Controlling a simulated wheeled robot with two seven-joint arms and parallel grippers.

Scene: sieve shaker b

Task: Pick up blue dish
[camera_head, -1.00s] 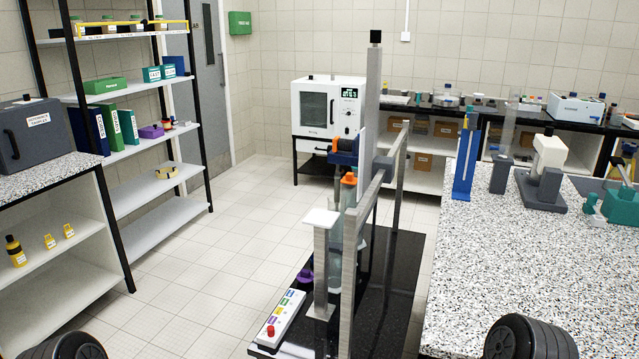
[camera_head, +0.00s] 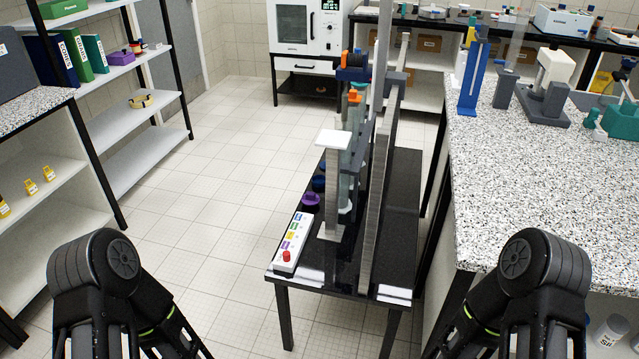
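A small dark blue round thing (camera_head: 319,183), which may be the blue dish, sits on the low black table behind a purple piece (camera_head: 310,201). It is small and partly hidden by that piece and the upright frame, so I cannot tell its shape. Black links of my two arms show at the bottom left and bottom right. Neither gripper is in view, and both arm links are well apart from the table.
The black table (camera_head: 402,205) carries a tall grey frame (camera_head: 375,180) and a control panel with coloured buttons (camera_head: 291,243). A speckled bench (camera_head: 550,190) stands close on its right. Shelves (camera_head: 150,150) stand at the left. The tiled floor between is clear.

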